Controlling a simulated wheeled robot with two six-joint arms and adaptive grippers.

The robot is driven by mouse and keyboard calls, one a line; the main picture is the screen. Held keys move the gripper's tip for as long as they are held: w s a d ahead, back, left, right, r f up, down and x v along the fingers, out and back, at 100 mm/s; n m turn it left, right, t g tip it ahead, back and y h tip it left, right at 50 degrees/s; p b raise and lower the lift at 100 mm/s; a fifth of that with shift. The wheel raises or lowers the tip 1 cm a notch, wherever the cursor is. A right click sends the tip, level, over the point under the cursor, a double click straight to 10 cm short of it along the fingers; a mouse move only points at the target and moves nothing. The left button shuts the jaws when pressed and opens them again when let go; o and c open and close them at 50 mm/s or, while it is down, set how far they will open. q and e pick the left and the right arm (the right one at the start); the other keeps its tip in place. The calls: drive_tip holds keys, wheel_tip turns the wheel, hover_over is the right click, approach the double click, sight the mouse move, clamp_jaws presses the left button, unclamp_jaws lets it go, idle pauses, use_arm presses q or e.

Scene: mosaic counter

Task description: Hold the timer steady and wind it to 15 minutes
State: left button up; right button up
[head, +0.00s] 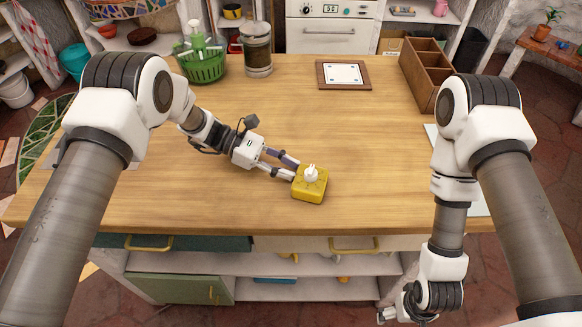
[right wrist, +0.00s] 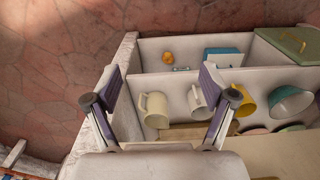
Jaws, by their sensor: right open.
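The yellow timer (head: 310,188) with a white knob (head: 311,173) on top stands upright on the wooden counter near its front edge. My left gripper (head: 296,171) is low over the counter at the timer's left side. Its two fingers are apart, with the tips at the timer's back left edge; whether they touch it I cannot tell. The timer's dial marks are too small to read. My right gripper (right wrist: 162,95) is open and empty, hanging low in front of the shelves under the counter, far from the timer.
The wooden counter (head: 230,190) is clear around the timer. A green basket (head: 202,67), a glass jar (head: 257,50), a framed white board (head: 343,75) and a wooden divided box (head: 428,75) stand toward the back. Shelves with mugs (right wrist: 154,110) face my right gripper.

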use_arm(q)
clamp_jaws()
drive_tip(key=o, duration=1.4)
unclamp_jaws()
